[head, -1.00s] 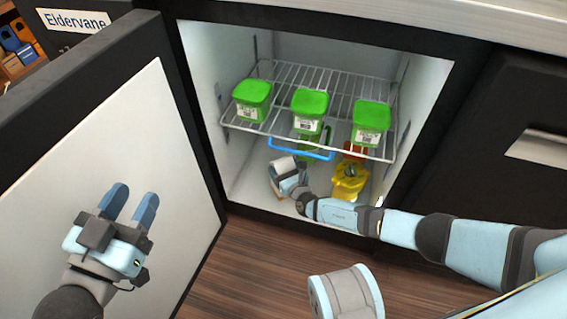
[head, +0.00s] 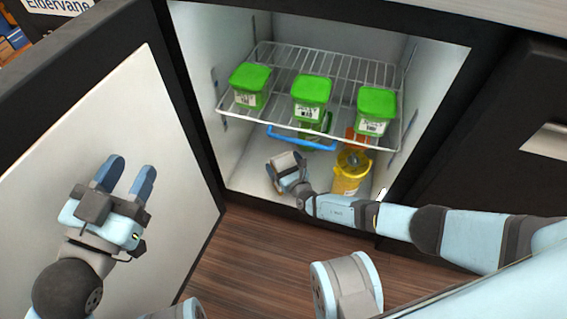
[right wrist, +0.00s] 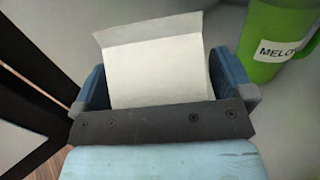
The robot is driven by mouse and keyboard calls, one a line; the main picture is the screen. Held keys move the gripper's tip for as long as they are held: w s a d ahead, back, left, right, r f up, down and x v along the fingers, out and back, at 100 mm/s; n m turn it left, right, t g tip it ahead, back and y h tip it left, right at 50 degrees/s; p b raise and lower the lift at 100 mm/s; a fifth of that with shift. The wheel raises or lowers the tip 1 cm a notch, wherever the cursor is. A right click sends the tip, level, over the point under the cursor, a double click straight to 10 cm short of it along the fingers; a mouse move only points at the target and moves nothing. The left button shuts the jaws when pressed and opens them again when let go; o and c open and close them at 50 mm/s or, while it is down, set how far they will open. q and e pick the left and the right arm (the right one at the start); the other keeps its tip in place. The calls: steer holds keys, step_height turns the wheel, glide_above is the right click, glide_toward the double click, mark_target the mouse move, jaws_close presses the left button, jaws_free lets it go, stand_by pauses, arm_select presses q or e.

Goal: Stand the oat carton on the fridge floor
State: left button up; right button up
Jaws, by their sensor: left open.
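The oat carton (head: 287,160) is a pale, boxy carton inside the open fridge, low down near the front left of the fridge floor (head: 245,178). My right gripper (head: 285,177) reaches in and is shut on it. In the right wrist view, the carton (right wrist: 155,70) sits between both blue fingers (right wrist: 160,88). Its lower part is hidden, so I cannot tell whether it touches the floor. My left gripper (head: 125,180) is open and empty in front of the open fridge door.
Three green-lidded tubs (head: 312,92) stand on the wire shelf (head: 285,68) above. A yellow container (head: 349,175) stands right of the carton. A green container labelled MELO… (right wrist: 280,40) is close by. A blue bar (head: 300,137) crosses below the shelf. The door (head: 130,130) stands open at left.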

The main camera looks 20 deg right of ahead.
steer(key=shift+s+r, duration=0.1)
steer(key=shift+r, duration=0.05)
arm_select(q)
steer(key=s+n+p, duration=0.1)
steer(key=p, duration=0.1)
steer(key=d+f+n+g+p, duration=0.1)
steer(key=p, duration=0.1)
steer(key=shift+s+d+n+g+y, duration=0.1)
steer(key=shift+s+n+g+y, duration=0.2)
steer(key=shift+s+n, duration=0.1)
arm_select(e)
steer(key=s+d, duration=0.2)
steer(key=s, duration=0.9)
steer(key=shift+s+d, duration=0.15)
steer(key=shift+s, duration=0.15)
arm_select(q)
steer(key=shift+r, duration=0.15)
